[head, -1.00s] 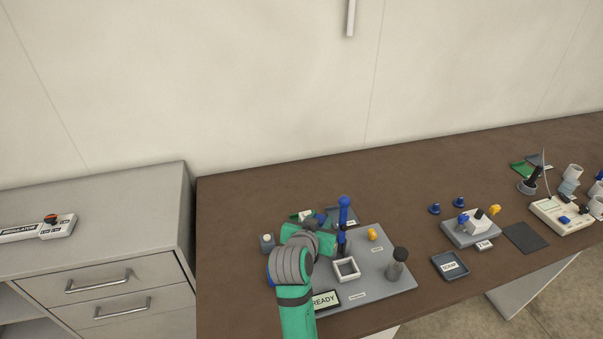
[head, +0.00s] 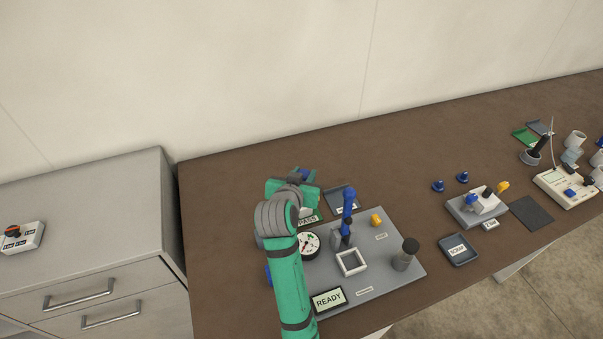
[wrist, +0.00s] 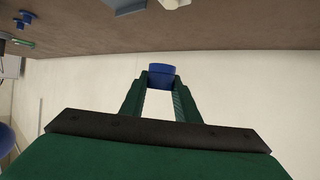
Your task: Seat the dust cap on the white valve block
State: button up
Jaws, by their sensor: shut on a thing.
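My gripper (wrist: 161,84) is shut on a blue round cap (wrist: 161,71), held between its fingertips in the wrist view. I take it for the dust cap. In the head view my gripper (head: 294,184) is over the back left of the table, above a green tray (head: 309,216) marked PASS, and partly hides it. A white block (head: 487,205) with blue, black and yellow parts sits on a grey base at the right, well apart from my gripper. I cannot tell for sure that it is the valve block.
Two blue caps (head: 438,186) stand behind the white block. A dark tray (head: 459,249) lies in front. The table's back middle is clear.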

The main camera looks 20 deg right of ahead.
jog(key=shift+s+a, duration=0.1)
jog(key=shift+s, duration=0.1)
jog(key=shift+w+f, duration=0.2)
jog(key=shift+f, duration=0.5)
jog(key=shift+s+d+f, duration=0.15)
jog(key=shift+d+f, duration=0.05)
jog(key=shift+f, duration=0.1)
jog(key=shift+a+f, duration=0.2)
jog(key=shift+f, duration=3.5)
jog(key=shift+f, duration=0.3)
jog(key=o, duration=1.1)
